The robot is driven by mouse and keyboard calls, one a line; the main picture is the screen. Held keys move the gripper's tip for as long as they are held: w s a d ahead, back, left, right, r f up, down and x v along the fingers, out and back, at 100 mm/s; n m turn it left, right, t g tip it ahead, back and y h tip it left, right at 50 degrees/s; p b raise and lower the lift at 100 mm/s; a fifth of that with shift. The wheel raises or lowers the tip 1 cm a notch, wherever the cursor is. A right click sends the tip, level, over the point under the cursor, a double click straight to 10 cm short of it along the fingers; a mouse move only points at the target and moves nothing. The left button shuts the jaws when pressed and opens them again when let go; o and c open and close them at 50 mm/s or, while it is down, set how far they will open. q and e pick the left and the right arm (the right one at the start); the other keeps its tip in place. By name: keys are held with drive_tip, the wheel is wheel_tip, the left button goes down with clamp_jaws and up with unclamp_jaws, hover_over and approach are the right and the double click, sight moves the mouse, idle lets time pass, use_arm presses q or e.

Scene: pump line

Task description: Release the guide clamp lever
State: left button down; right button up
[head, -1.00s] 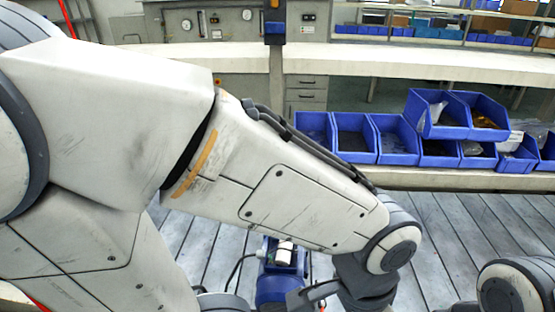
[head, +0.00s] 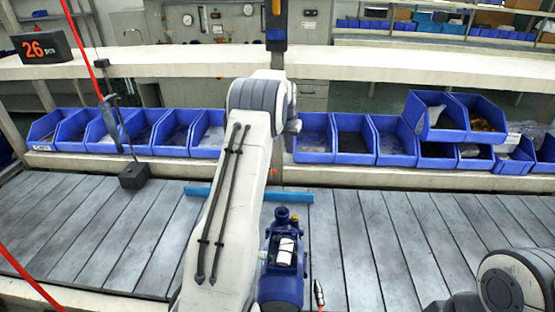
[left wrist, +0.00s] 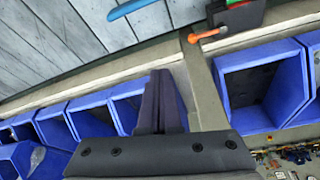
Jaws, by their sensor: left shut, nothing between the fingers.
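In the left wrist view an orange-red lever (left wrist: 207,35) sticks out from a dark clamp block (left wrist: 238,15) at the top edge. A blue guide bar (left wrist: 132,8) is left of it; it also shows on the slatted line in the head view (head: 198,190), partly behind my left arm. My left gripper (left wrist: 160,78) is shut and empty, its tips below and left of the lever in the picture, apart from it. My right gripper is not in view.
A blue pump (head: 283,285) stands on the slatted line right of my left arm. Blue bins (head: 355,158) line the shelf behind. A dark block with a post (head: 133,177) stands at left. The slats at right are mostly clear.

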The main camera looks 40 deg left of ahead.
use_arm(q)
drive_tip(key=a+f, duration=0.1)
drive_tip(key=a, duration=0.5)
drive_tip(key=shift+s+a+f+n, duration=0.3)
drive_tip(key=shift+s+n, duration=0.05)
drive_tip(key=shift+n, duration=0.05)
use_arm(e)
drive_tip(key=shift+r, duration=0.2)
use_arm(q)
drive_tip(key=shift+f, duration=0.1)
drive_tip(key=p+x, duration=0.2)
drive_tip(key=x, duration=0.7)
drive_tip(key=shift+w+a+f+p, duration=0.2)
drive_tip(key=shift+w+f+p, duration=0.1)
drive_tip(key=shift+p, duration=0.1)
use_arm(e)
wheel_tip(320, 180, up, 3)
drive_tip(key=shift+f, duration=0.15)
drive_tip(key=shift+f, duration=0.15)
use_arm(q)
drive_tip(key=shift+s+d+m+b, duration=0.15)
drive_tip(key=shift+m+b, duration=0.15)
drive_tip(key=shift+m, duration=0.1)
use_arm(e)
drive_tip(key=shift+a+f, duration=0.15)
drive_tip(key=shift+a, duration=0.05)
